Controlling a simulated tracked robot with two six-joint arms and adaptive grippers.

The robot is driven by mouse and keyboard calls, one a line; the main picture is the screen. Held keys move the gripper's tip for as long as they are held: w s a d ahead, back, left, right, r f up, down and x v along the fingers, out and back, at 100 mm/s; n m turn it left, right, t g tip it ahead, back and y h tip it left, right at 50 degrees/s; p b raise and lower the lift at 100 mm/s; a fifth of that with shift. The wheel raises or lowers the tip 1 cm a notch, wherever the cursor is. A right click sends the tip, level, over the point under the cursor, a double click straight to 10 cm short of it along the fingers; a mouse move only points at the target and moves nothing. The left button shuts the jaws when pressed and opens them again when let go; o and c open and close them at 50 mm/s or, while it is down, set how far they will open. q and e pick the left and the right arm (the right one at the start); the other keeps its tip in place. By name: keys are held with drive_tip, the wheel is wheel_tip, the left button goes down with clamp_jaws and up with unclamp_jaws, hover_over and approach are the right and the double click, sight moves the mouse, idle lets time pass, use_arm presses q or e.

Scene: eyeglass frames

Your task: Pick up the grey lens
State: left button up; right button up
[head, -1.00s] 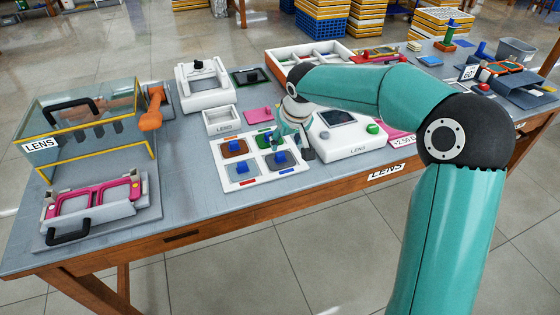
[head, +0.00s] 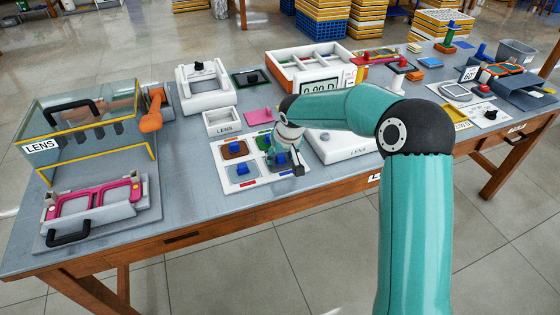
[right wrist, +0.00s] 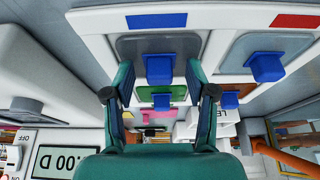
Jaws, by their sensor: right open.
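The grey lens (right wrist: 185,45) lies in a white tray (right wrist: 218,40), in the slot beside the blue mark. A blue knob (right wrist: 158,69) stands up from it. In the head view this lens is at the tray's near right, partly hidden by my right gripper (head: 287,166). In the right wrist view, my right gripper (right wrist: 160,75) is open, with its two fingers apart on either side of the blue knob; I cannot tell whether they touch it. My left gripper is not in view.
The tray also holds a brown lens (head: 234,150), a green lens (right wrist: 176,93) and a paler lens (right wrist: 226,52), with blue knobs. A white LENS device (head: 335,148) stands close on the right. A white LENS box (head: 221,122) and pink plate (head: 258,117) are behind.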

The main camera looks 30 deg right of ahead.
sight(281, 156)
clamp_jaws()
drive_tip(key=shift+r, duration=0.15)
wheel_tip(281, 156, up, 20)
drive_tip(key=p, duration=0.3)
idle(0.4)
